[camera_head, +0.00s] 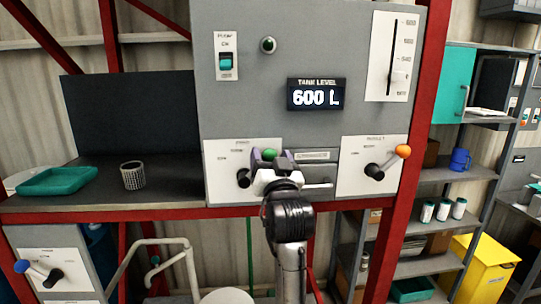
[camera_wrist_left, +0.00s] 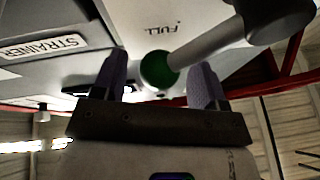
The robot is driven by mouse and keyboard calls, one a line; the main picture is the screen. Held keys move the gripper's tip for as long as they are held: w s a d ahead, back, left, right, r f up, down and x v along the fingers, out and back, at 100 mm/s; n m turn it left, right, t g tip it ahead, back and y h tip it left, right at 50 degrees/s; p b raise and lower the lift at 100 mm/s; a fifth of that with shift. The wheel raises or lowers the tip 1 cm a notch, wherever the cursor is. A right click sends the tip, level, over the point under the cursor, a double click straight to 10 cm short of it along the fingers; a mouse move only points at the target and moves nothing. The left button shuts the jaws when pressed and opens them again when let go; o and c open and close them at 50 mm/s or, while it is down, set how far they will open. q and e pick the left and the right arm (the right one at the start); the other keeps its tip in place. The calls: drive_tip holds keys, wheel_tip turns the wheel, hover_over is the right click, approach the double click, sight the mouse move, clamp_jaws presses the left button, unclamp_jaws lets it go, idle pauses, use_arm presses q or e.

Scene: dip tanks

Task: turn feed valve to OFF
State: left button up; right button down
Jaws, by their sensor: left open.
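A valve lever with a green ball end (camera_head: 269,154) is on a white plate on the grey panel in the head view. Its plate lettering is too small to read, so I cannot tell if it is the feed valve. My left gripper (camera_head: 270,160) is in front of this lever, open, with its fingers around the green ball. In the left wrist view, the green ball (camera_wrist_left: 159,69) shows between the two fingertips of the open gripper (camera_wrist_left: 158,72). The grey lever shaft (camera_wrist_left: 212,47) runs up right to a dark hub. The word FULL shows upside down. My right gripper is not in view.
A similar lever with an orange ball (camera_head: 403,151) is to the right, and one with a blue ball (camera_head: 22,266) is at lower left. A strainer label (camera_wrist_left: 55,46) is beside the gripper. A display (camera_head: 316,95) reads 600 L. A mesh cup (camera_head: 132,176) stands on the left shelf.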

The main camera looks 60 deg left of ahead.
use_arm(q)
drive_tip(key=shift+a, duration=0.1)
drive_tip(key=shift+c, duration=0.2)
clamp_jaws()
idle(0.5)
